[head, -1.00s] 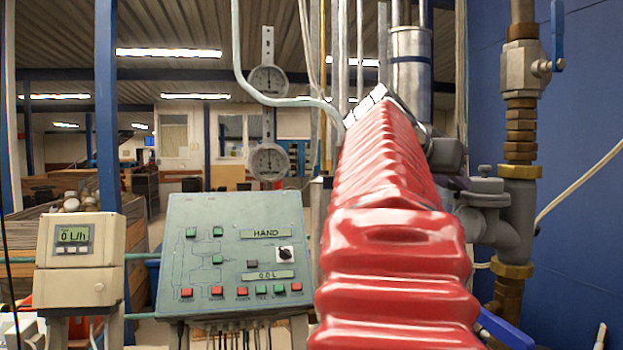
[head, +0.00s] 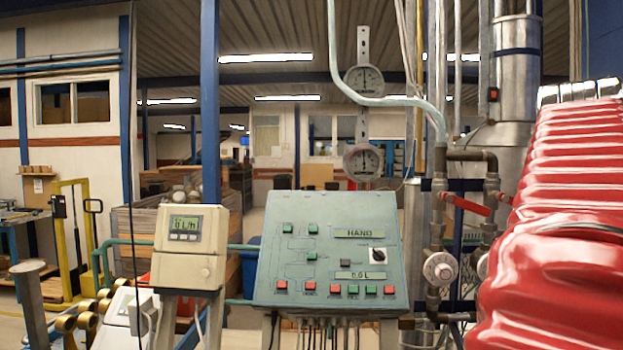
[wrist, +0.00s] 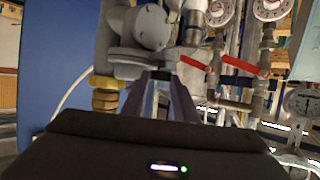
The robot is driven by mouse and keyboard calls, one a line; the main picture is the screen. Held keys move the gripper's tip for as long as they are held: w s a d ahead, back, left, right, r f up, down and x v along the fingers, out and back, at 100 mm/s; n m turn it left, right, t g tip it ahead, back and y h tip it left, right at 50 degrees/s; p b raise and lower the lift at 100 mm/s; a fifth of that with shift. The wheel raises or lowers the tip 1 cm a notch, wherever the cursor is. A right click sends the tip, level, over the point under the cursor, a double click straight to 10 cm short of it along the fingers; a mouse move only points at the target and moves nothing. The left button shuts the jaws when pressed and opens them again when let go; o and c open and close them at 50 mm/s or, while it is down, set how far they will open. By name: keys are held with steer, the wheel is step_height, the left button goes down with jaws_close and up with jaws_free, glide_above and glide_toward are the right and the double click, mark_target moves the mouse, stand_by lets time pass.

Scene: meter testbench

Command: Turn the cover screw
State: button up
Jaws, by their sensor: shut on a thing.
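In the wrist view my gripper (wrist: 163,76) points at a grey metal housing (wrist: 128,66) with a rounded cover (wrist: 152,27). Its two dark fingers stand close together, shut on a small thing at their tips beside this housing. I take it to be the cover screw, but the fingers hide nearly all of it, so its turn angle cannot be read. In the head view my gripper and the housing are out of sight; only my red arm fills the right side.
Brass fittings (wrist: 105,95) and a blue wall (wrist: 65,70) lie left of the gripper in the wrist view. Red valve handles (wrist: 243,83) stick out at right. The head view shows a control panel (head: 300,262), a flow display (head: 187,228) and pipes with dials (head: 440,268).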

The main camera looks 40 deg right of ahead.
steer(key=shift+s+d+n+t+y, duration=0.25)
steer(key=shift+n+t+y, duration=0.45)
steer(key=shift+n+t, duration=0.7)
steer(key=shift+s+d+n+t+y, duration=0.1)
steer(key=shift+s+n+t+y, duration=0.25)
steer(key=shift+n+t+y, duration=0.7)
steer(key=shift+s+d+n+t+y, duration=0.2)
steer(key=shift+s+n+t+y, duration=0.15)
steer(key=shift+n+t, duration=1.3)
steer(key=o, duration=1.1)
steer(key=shift+w, duration=0.1)
steer(key=shift+c, duration=0.2)
